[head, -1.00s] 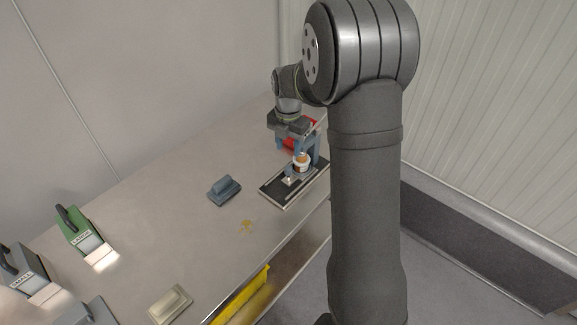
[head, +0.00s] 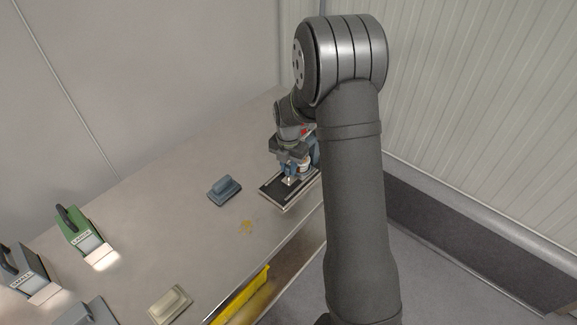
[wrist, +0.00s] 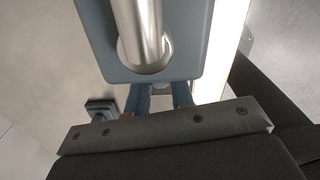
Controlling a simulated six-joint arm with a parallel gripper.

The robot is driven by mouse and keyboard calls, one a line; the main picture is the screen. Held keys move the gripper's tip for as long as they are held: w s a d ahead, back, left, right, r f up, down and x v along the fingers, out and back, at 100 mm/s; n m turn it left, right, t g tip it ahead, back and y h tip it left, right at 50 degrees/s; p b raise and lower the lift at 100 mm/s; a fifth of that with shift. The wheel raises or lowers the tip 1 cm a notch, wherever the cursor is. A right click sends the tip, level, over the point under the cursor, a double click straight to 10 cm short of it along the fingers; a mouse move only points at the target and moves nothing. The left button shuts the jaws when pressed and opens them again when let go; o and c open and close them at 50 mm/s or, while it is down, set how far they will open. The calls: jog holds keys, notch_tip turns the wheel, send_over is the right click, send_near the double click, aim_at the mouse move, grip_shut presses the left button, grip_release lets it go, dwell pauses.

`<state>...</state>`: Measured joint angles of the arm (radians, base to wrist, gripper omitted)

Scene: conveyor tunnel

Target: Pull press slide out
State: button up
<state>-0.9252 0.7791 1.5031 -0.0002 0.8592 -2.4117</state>
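The press slide (head: 277,202) is a dark, light-edged plate lying on the bench, its front part sticking out of the press. The press (head: 314,150) has a blue frame, mostly hidden behind my arm; its blue block (wrist: 92,30) and silver rod fill the upper wrist view. A white cup (head: 305,167) stands on the slide under the press, partly covered. My gripper (head: 289,177) is low at the small pale knob on the slide. In the wrist view its two blue fingers have a gap between them, but their tips are hidden behind the blue block, so the grip is unclear.
A blue-grey handled block (head: 225,189) lies on the bench left of the slide. A green-bodied device (head: 79,230), a grey device (head: 26,270) and a beige block (head: 170,304) stand nearer. A yellow strip (head: 242,296) runs below the bench edge.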

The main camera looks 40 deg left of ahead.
grip_shut()
jog(key=s, duration=0.9)
jog(key=shift+o, duration=2.3)
grip_release()
jog(key=shift+s, duration=0.15)
jog(key=shift+o, duration=0.6)
jog(key=shift+r, duration=0.1)
jog(key=shift+r, duration=0.25)
notch_tip(320, 180, up, 17)
jog(key=shift+f, duration=0.1)
